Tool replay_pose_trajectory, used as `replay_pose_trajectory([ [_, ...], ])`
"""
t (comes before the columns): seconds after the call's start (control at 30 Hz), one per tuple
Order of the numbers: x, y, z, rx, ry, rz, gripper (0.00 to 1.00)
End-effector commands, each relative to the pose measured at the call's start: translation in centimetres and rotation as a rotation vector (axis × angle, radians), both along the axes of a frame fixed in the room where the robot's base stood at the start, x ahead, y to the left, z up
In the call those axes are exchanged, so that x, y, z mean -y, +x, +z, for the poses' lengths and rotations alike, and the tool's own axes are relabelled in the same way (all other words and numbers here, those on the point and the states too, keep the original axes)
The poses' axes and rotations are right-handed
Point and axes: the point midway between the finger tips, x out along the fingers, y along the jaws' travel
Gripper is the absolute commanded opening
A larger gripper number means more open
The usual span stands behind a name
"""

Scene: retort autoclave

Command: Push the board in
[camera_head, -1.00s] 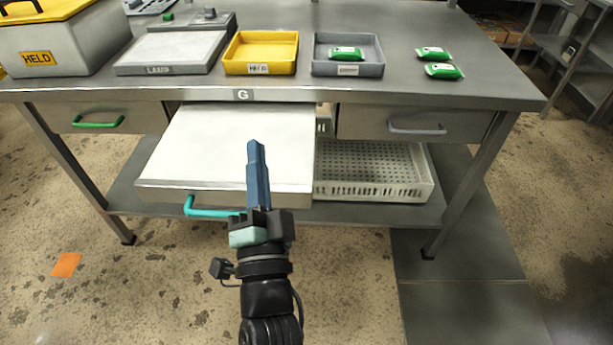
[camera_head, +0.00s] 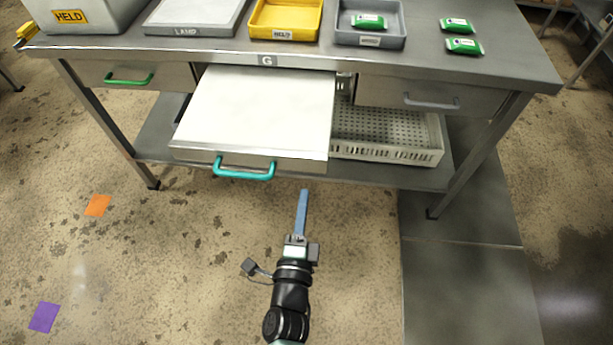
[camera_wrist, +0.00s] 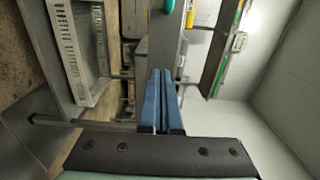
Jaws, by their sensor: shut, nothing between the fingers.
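The board (camera_head: 262,108) is a flat white panel pulled out from under the table top, below the letter G. It has a steel front edge and a teal bar handle (camera_head: 244,172). My gripper (camera_head: 303,192) is shut and empty, its blue fingers pointing toward the table. In the head view it shows in front of the board, below and to the right of the handle, apart from it. In the wrist view the blue fingers (camera_wrist: 160,100) lie together, and the board cannot be made out for certain.
A perforated white crate (camera_head: 395,152) stands on the lower shelf right of the board; it also shows in the wrist view (camera_wrist: 76,50). Closed drawers with a green handle (camera_head: 129,80) and a grey handle (camera_head: 431,102) flank the board.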

Motion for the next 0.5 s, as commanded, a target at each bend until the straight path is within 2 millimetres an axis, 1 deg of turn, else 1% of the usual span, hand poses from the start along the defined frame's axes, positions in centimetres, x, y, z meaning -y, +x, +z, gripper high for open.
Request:
replay_pose_trajectory([
  [0.03,0.0,1.2,0.1,0.004,0.0,-0.001,0.0],
  [0.2,0.1,3.8,0.0,0.002,0.001,0.0,0.0],
  [0.33,0.2,5.1,0.0,0.001,0.001,0.0,0.0],
  [0.5,0.2,5.8,0.0,0.0,0.0,0.001,0.0],
])
